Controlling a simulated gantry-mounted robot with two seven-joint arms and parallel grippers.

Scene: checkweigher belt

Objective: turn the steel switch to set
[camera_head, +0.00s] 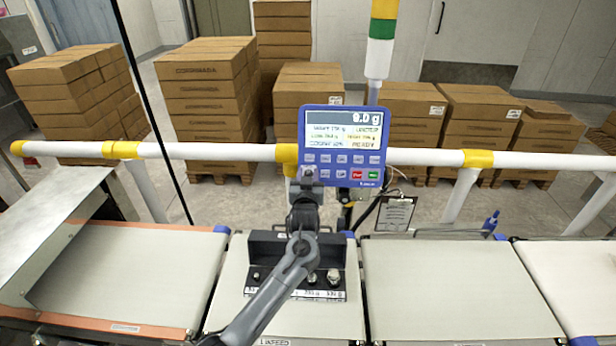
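A dark control box (265,246) stands on the belt section in the middle, with a row of small controls and labels along its front. A steel switch (333,277) is at the right of this row, and other small knobs sit to its left. The labels are too small to read for certain. My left arm reaches up from the bottom across the box and hides its middle. My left gripper (307,177) is beyond the box, in front of the lower edge of the blue display, apart from the switch. Its fingers are too small to tell open from shut. My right gripper is not in view.
A white and yellow rail (220,152) runs across behind the belts. Belt sections (450,285) lie clear on both sides. A clipboard (396,213) hangs right of the box. Stacked cartons (205,95) stand behind the rail.

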